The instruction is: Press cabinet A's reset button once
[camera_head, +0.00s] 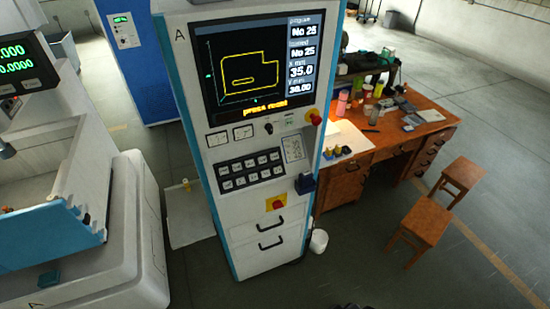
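Cabinet A (250,192) is a tall white cabinet with blue edges and the letter A at its top left. Its screen (250,75) shows a yellow outline and an orange line that reads like "press reset". Below are two gauges (231,136), a black knob (268,128), a small greenish control (290,122) and a red knob (314,118) at the right edge. A black keypad (250,170) sits lower, above a red button on a yellow plate (276,203). I cannot read which control is the reset button. Neither gripper is in view.
A white machine (125,235) with a blue-walled tank stands at left. A wooden desk (395,140) with bottles and tools stands right of the cabinet, with two stools (425,220) before it. A dark blue box (306,183) juts from the cabinet's right edge. Floor at lower right is clear.

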